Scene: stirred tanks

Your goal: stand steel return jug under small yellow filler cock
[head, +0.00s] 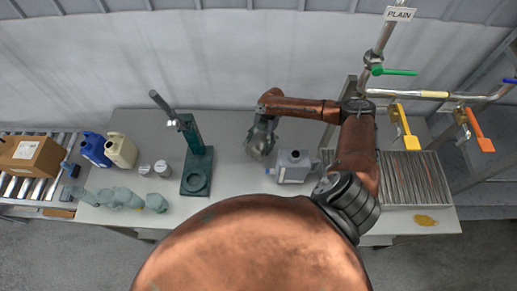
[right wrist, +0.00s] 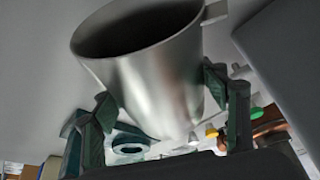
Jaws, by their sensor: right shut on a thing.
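The steel return jug (right wrist: 160,80) fills the middle of the right wrist view, a plain tapered metal vessel with a dark open mouth and a tab handle at upper right. My right gripper (right wrist: 165,115) is shut on it, one green finger on each side. In the head view my right gripper (head: 262,138) is over the middle of the bench, left of the grey can; the jug there is small and hard to make out. The yellow filler cock (head: 404,126) hangs on the pipework at right, above a slatted grille. My left gripper is not in view.
A grey can (head: 293,167) stands just right of my gripper. The slatted grille (head: 418,182) lies under the cocks, with a yellow spill (head: 426,220) before it. Green (head: 394,72) and orange (head: 482,130) levers flank the yellow one. A green stand (head: 196,165) is at left.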

